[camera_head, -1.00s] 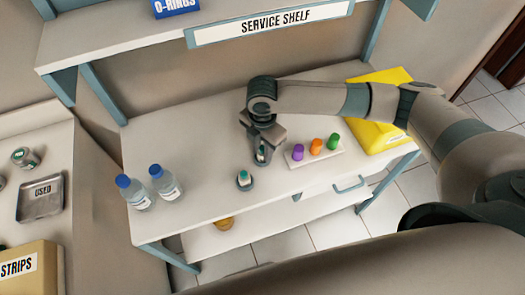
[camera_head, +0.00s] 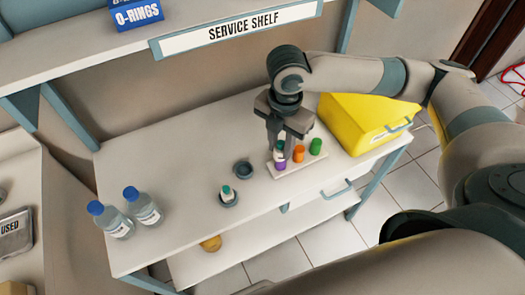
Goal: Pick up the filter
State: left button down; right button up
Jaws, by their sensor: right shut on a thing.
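My right gripper (camera_head: 283,146) is shut on a small filter (camera_head: 279,151) with a teal top and a white body. It holds it upright above the left end of the white strip, partly overlapping the purple piece (camera_head: 281,164) in this view. A similar small teal-and-white piece (camera_head: 228,191) stands in a dark round holder (camera_head: 229,202) on the bench. Another dark round holder (camera_head: 243,169) behind it looks empty. My left gripper is not in view.
The white strip (camera_head: 296,171) also carries an orange piece (camera_head: 298,154) and a green piece (camera_head: 315,147). A yellow case (camera_head: 353,126) stands at the right. Two blue-capped bottles (camera_head: 118,222) (camera_head: 145,207) stand at the left. The service shelf (camera_head: 236,33) overhangs behind.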

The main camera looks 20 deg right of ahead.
aim_at(279, 143)
jog(key=shift+s+d+r, duration=0.45)
jog(key=shift+d+r, duration=0.1)
jog(key=shift+d, duration=0.2)
jog(key=m, duration=0.3)
jog(key=a+r+m, duration=0.1)
jog(key=m, duration=0.1)
jog(key=shift+w+r, duration=0.1)
jog(key=shift+w, duration=0.15)
jog(key=m, duration=0.3)
jog(key=a+r+m, duration=0.1)
jog(key=m, duration=0.1)
jog(key=shift+w, duration=0.2)
jog(key=m, duration=0.2)
jog(key=r+m, duration=0.1)
jog(key=m, duration=0.1)
jog(key=a+m, duration=0.1)
jog(key=m, duration=0.2)
jog(key=shift+w+r, duration=0.2)
jog(key=shift+r, duration=0.05)
jog(key=shift+w+a+r+m, duration=0.1)
jog(key=shift+a+r+m, duration=0.15)
jog(key=shift+m, duration=0.9)
jog(key=shift+a+r+m, duration=0.1)
jog(key=shift+r+m, duration=0.2)
jog(key=shift+m, duration=0.8)
jog(key=shift+w+a+r+m, duration=0.1)
jog(key=shift+a+r+m, duration=0.15)
jog(key=shift+m, duration=0.9)
